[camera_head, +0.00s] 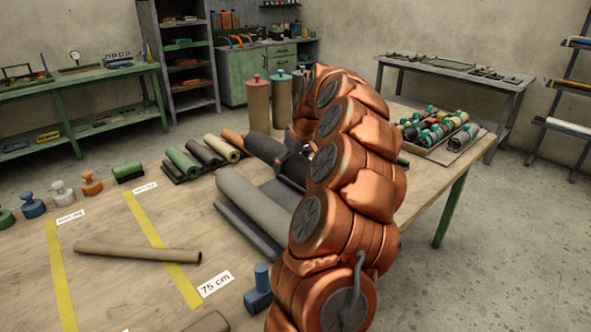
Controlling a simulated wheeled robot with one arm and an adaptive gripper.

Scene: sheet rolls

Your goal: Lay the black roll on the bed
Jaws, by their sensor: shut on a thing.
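The black roll (262,146) is a dark cylinder behind the large beige roll. My gripper (291,158) is shut on it near its right part, and my copper arm hides part of that side. A dark grey bed (249,229) lies on the table, with its front edge showing below the large beige roll (245,196).
Green, black, beige and orange rolls (205,152) lie on a dark rack at the left. A blue clamp-like piece (258,288) stands in front. A crate of green-and-red pieces (440,135) is at the right.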

